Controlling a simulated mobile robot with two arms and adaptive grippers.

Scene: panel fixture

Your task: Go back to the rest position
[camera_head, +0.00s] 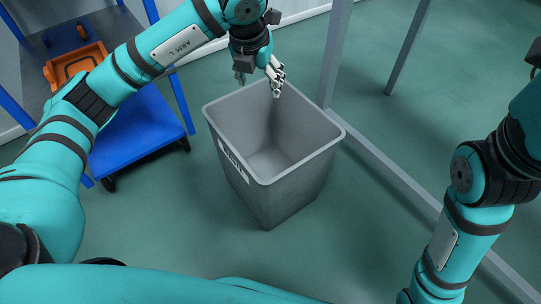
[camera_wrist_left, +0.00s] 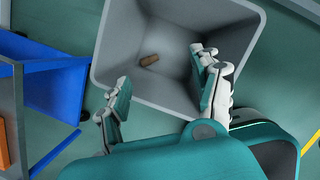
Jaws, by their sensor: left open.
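My left gripper (camera_head: 259,84) is open and empty, pointing down above the far rim of a grey bin. In the left wrist view its two fingers (camera_wrist_left: 161,75) are spread wide over the bin opening. A small brown object (camera_wrist_left: 149,60) lies on the bin floor in that view; I cannot tell what it is. It does not show in the head view. My right arm (camera_head: 468,225) comes up along the right side. Its gripper is outside the picture.
The grey bin (camera_head: 225,106) stands on the green floor, with a label on its side. A blue cart (camera_head: 140,128) stands to the left, with an orange container (camera_head: 62,70) on it. A grey frame post (camera_head: 336,50) and floor rail (camera_head: 385,168) run behind and right of the bin.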

